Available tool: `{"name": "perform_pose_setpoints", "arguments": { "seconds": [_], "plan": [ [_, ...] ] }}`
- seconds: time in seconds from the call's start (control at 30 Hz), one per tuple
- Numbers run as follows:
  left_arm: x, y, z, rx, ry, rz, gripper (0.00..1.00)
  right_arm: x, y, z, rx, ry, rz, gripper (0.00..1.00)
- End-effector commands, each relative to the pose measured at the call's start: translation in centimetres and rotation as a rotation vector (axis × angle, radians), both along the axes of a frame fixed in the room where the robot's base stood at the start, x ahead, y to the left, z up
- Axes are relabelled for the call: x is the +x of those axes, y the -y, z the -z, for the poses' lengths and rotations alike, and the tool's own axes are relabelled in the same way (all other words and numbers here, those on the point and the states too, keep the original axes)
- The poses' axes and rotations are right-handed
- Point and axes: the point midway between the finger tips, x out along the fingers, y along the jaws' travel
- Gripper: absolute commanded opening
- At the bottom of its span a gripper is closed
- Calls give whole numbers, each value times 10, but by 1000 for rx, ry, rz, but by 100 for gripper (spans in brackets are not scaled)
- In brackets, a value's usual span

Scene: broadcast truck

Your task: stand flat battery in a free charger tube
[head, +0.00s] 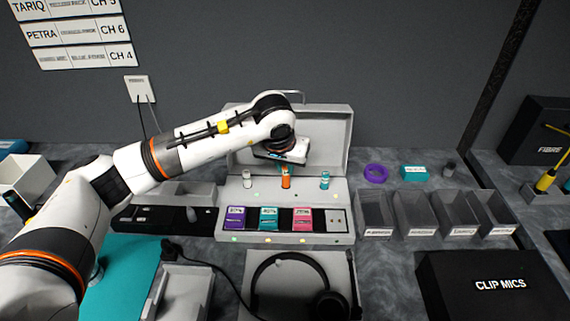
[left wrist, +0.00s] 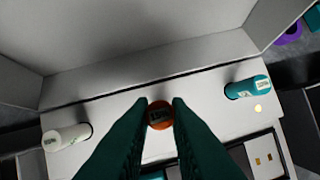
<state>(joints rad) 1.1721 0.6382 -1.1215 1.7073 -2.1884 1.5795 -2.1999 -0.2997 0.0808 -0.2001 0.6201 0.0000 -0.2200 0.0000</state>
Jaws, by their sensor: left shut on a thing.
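My left gripper (head: 287,164) hangs over the white charger (head: 300,200) and is shut on an orange battery (head: 286,182). The battery is upright, in the row between a white battery (head: 246,179) on the left and a teal battery (head: 325,180) on the right. In the left wrist view the top of the orange battery (left wrist: 160,115) shows between the dark teal fingers (left wrist: 160,118). The fingers hide the spot below it, so I cannot tell how deep it sits. The white battery (left wrist: 68,137) and teal battery (left wrist: 248,87) stand to either side. My right gripper is out of view.
The charger's raised lid (head: 335,130) stands behind. Purple, teal and pink packs (head: 268,219) fill its front bays, with a bare bay (head: 335,221) at right. Grey bins (head: 374,214), a purple tape roll (head: 376,173) and a teal box (head: 414,173) lie right. Headphones (head: 290,262) lie in front.

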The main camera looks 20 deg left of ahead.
Motion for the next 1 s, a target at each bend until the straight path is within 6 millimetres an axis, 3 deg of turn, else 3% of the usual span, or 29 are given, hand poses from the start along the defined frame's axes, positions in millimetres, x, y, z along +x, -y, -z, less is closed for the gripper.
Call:
{"name": "perform_pose_setpoints", "arguments": {
  "seconds": [0.1,0.13,0.3,0.67,1.0],
  "plan": [
    [0,0,4,0,0,0,0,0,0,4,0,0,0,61],
    [0,0,4,0,1,-1,17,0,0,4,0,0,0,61],
    [0,0,3,0,0,0,41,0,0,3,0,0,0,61],
    [-2,0,-4,-1,1,0,41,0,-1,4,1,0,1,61],
    [-27,1,-65,0,6,1,41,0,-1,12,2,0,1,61]
  ]
}}
